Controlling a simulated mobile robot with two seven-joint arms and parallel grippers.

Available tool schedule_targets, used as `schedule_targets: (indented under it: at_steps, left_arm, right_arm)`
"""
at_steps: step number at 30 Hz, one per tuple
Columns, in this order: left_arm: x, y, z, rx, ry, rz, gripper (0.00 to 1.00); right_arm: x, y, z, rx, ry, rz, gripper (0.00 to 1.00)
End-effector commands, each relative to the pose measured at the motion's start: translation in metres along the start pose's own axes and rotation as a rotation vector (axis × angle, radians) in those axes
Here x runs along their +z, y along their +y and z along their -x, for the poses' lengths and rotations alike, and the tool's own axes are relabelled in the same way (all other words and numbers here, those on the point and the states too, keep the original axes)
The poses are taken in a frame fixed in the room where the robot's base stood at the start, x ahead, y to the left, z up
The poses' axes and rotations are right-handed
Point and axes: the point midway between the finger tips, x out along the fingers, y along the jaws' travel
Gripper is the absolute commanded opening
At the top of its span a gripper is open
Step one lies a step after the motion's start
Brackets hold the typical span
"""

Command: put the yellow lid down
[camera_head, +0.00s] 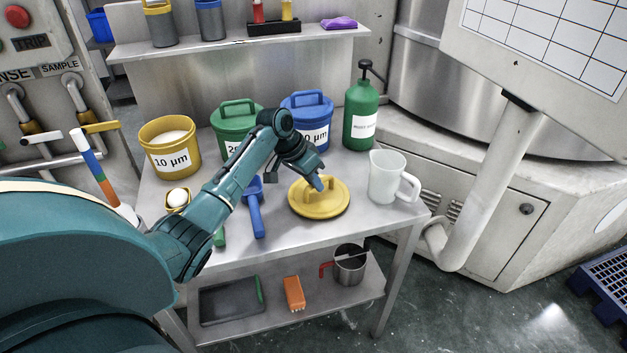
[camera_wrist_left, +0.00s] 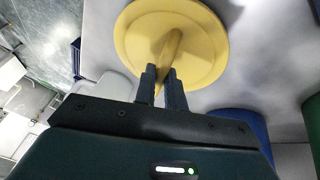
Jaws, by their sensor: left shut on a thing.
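The yellow lid (camera_head: 335,207) is a round disc with a raised bar handle. It is at the right part of the steel table top, and I cannot tell whether it touches the surface. My left gripper (camera_head: 318,183) reaches down to it from the upper left and is shut on its handle. In the left wrist view the lid (camera_wrist_left: 135,40) fills the top middle, with the handle between the two dark fingers of my left gripper (camera_wrist_left: 163,82). The open yellow bucket (camera_head: 172,160) labelled 10 µm stands at the table's back left with white contents. My right gripper is not in view.
Green (camera_head: 233,121) and blue (camera_head: 318,133) lidded buckets and a green pump bottle (camera_head: 361,115) stand along the back. A white jug (camera_head: 386,178) is right of the lid. A blue scoop (camera_head: 256,215) lies to its left. Bare table (camera_head: 285,232) shows in front.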

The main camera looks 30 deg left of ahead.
Motion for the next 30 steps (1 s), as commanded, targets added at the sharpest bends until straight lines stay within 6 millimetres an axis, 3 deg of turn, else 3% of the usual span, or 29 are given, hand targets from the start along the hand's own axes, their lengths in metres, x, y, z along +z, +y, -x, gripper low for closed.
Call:
schedule_targets:
  at_steps: [2,3,10,20,23,30]
  left_arm:
    - [0.001,0.0,-0.003,0.001,-0.001,0.0,0.0]
    - [0.001,0.0,-0.003,0.001,-0.001,0.0,0.13]
    - [0.001,0.0,-0.002,0.001,-0.001,0.0,0.32]
    - [-0.001,0.0,0.002,0.0,0.001,0.0,0.33]
    - [-0.001,0.0,0.014,-0.001,0.002,0.0,0.33]
    - [-0.001,-0.001,0.066,-0.004,0.002,-0.002,0.33]
  right_arm:
    - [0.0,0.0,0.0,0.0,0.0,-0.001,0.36]
    - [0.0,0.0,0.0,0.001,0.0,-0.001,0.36]
    - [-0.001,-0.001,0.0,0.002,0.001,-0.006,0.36]
    - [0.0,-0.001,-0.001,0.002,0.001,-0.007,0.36]
    - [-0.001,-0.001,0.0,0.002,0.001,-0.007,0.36]
    - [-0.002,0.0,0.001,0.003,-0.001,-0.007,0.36]
